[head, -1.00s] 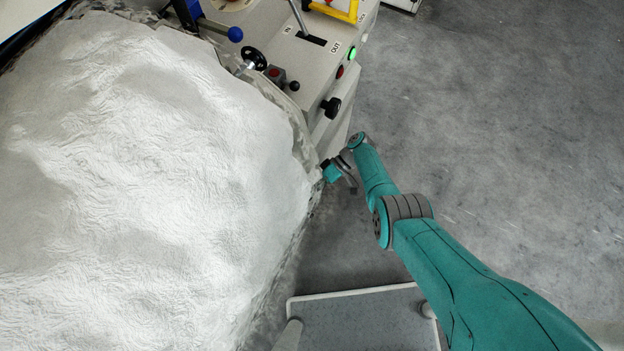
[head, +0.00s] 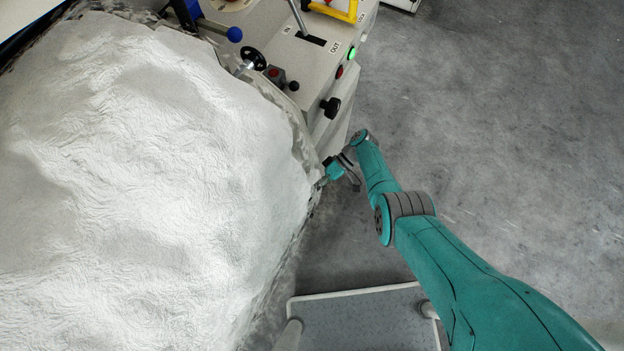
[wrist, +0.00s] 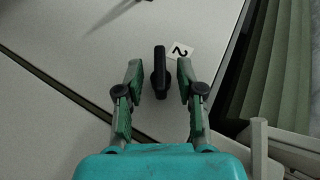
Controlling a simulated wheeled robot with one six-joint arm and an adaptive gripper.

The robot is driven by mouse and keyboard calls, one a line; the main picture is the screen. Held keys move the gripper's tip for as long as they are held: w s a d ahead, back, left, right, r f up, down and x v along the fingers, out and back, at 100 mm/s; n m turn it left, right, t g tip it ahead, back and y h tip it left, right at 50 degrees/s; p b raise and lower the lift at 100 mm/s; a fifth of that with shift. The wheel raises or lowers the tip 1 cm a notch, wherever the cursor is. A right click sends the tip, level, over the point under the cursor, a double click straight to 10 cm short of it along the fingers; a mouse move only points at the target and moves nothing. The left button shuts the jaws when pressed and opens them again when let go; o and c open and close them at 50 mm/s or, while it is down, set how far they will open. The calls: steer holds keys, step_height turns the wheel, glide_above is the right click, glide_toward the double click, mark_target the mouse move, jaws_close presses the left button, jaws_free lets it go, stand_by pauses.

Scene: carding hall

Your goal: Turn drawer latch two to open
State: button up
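Drawer latch two (wrist: 159,72) is a black bar handle on a round base, on a light grey panel in the wrist view. Its bar points up the picture, and a white label with a "2" (wrist: 180,50) is just to its right. My gripper (wrist: 159,72) is open, with one finger on each side of the latch and a visible gap on both sides. In the head view my gripper (head: 326,180) is at the machine's lower right corner, largely hidden by the white fibre sheet and my wrist. The latch is hidden there.
A dark seam (wrist: 60,85) crosses the panel left of the latch. A green ribbed surface (wrist: 284,70) and a pale frame (wrist: 262,145) lie to the right. In the head view, a black knob (head: 331,107) juts from the machine above my wrist. Open floor (head: 490,130) lies right.

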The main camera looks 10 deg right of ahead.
steer(key=v, duration=1)
steer(key=shift+d, duration=0.35)
steer(key=shift+o, duration=0.2)
steer(key=shift+w+r, duration=0.1)
steer(key=shift+w, duration=0.05)
